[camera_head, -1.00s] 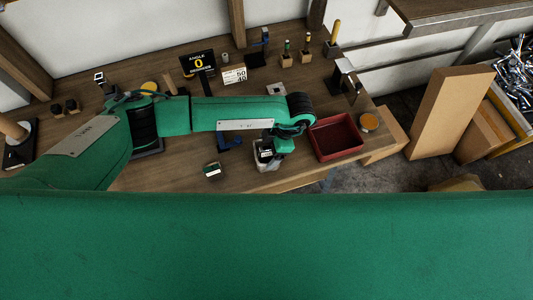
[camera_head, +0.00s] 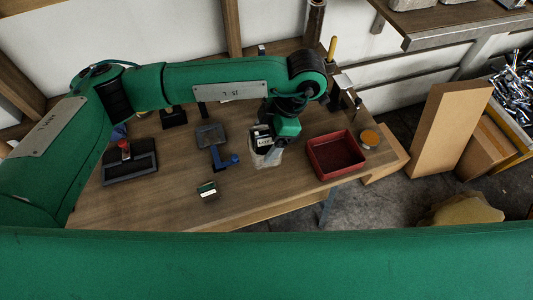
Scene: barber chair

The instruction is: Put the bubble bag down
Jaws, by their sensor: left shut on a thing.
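My left gripper (camera_head: 271,147) comes down from the green arm over the right part of the wooden table (camera_head: 150,205). It is shut on the bubble bag (camera_head: 264,161), a pale, see-through bag. The bag is just left of the red tray (camera_head: 317,164) and apart from it. The gripper's wrist and fingers hide part of the bag. I cannot tell whether its underside touches the table. My right gripper is not in view.
A small dark green box (camera_head: 208,190) and a blue tool (camera_head: 226,161) lie left of the bag. A dark pad (camera_head: 130,167) is farther left. An amber round tin (camera_head: 370,139) stands right of the tray. Bare tabletop shows along the front.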

